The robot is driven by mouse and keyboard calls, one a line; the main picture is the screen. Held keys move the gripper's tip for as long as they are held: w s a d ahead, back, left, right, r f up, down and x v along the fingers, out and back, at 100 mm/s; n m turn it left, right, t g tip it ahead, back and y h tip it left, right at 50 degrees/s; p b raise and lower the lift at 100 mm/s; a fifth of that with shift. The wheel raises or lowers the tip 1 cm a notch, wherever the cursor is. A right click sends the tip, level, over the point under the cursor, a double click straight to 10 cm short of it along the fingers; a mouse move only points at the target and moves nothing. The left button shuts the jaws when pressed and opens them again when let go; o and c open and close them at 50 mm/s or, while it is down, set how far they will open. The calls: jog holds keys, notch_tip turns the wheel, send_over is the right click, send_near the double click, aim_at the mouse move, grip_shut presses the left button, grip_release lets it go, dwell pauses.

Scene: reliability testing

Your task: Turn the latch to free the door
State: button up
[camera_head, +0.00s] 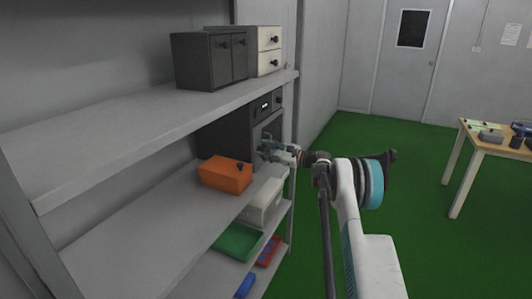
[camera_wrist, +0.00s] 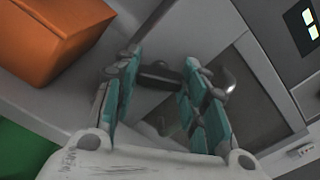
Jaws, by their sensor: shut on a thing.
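A dark grey appliance (camera_head: 228,137) with a small lit display stands on the middle shelf. Its door, with a dark window (camera_wrist: 255,95), is tilted in the wrist view and appears closed. My gripper (camera_head: 268,150) is at the front of the appliance. In the wrist view the teal-padded fingers (camera_wrist: 160,90) are on both sides of a dark latch (camera_wrist: 158,75), shut on it. A shiny curved metal piece (camera_wrist: 230,76) shows just right of the right finger. The fingers hide part of the latch and door front.
An orange box (camera_head: 225,174) sits on the same shelf, left of the gripper. A white-grey box (camera_head: 264,201), a green tray (camera_head: 237,242) and red and blue items are lower. Dark cabinets (camera_head: 208,60) stand above. The green floor to the right is open up to a table (camera_head: 495,150).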

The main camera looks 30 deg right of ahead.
jog(key=n, duration=0.6)
jog(key=n+b, duration=0.1)
jog(key=n, duration=0.4)
jog(key=shift+s+a+f+n, duration=0.1)
jog(key=shift+f+n, duration=0.1)
jog(key=shift+n, duration=0.2)
dwell(0.3)
jog(key=o, duration=0.8)
jog(key=v, duration=1.2)
